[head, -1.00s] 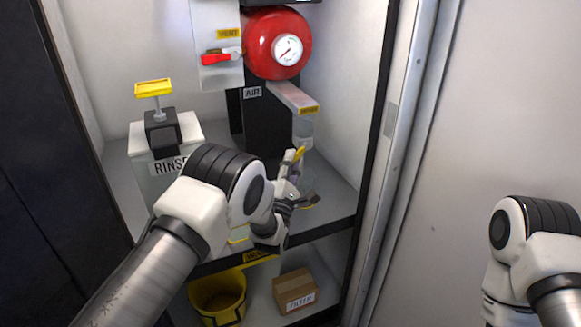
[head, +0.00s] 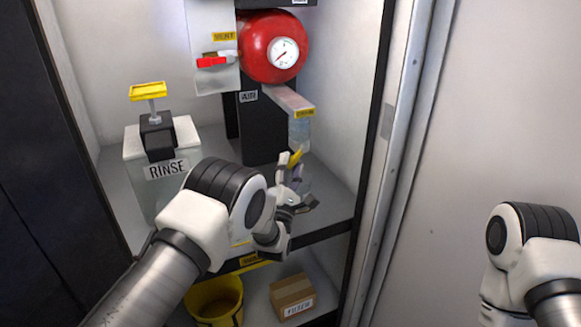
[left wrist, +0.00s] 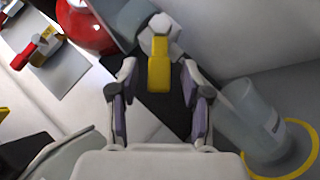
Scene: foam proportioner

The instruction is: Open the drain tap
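The drain tap has a yellow lever (left wrist: 159,73) on a pale hexagonal body (left wrist: 160,36), below the red tank in the head view. My left gripper (left wrist: 158,80) is open around the lever, one finger on each side, with visible gaps between fingers and lever. In the head view my left gripper (head: 288,178) is in front of the tap, and the lever's yellow end (head: 295,158) shows just above it. The tap's body is mostly hidden there. My right arm is at the right edge, and its gripper is out of the picture.
A clear cup (left wrist: 250,120) stands by a yellow ring (left wrist: 308,155), close to one finger. A red tank (head: 263,48) with a gauge and a red vent lever (head: 212,62) are above. The RINSE container (head: 160,165) is left. A yellow bucket (head: 215,300) and carton (head: 293,297) are below.

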